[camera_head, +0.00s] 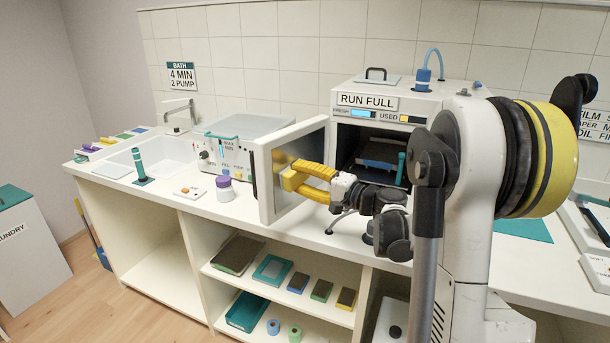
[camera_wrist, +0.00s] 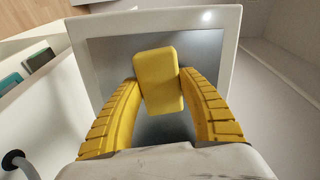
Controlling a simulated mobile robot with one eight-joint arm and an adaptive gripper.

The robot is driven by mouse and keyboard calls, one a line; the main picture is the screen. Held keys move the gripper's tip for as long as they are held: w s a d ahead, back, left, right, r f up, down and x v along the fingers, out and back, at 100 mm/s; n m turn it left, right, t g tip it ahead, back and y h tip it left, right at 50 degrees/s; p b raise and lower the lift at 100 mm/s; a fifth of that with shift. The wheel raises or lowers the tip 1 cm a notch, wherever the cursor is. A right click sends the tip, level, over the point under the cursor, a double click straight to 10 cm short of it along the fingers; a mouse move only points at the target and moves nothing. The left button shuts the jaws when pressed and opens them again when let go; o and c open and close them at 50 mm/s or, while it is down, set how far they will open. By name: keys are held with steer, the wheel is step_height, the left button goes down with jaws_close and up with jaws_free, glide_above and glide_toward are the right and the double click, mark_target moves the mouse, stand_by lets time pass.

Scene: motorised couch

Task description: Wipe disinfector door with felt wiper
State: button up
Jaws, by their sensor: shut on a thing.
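The disinfector (camera_head: 375,101), a white box labelled RUN FULL, stands on the counter with its door (camera_head: 267,196) swung open toward the left. The door also shows in the wrist view (camera_wrist: 95,60), with a white frame around a grey panel. My gripper (camera_head: 291,179) has yellow fingers and is at the door's inner face. In the wrist view my gripper (camera_wrist: 159,80) is shut on a yellow block, apparently the felt wiper (camera_wrist: 159,82), in front of the grey panel. I cannot tell whether the wiper touches the panel. In the head view the wiper does not stand out from the fingers.
A white unit with a display (camera_head: 231,155) stands left of the door, with a purple-lidded jar (camera_head: 225,188) before it. A sink (camera_head: 165,157) is farther left. Shelves (camera_head: 290,300) under the counter hold trays and sponges. Dark items lie inside the disinfector chamber (camera_head: 378,152).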

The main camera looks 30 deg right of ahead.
steer(key=shift+s+a, duration=0.1)
steer(key=shift+a, duration=0.05)
steer(key=shift+v, duration=3)
steer(key=v, duration=0.3)
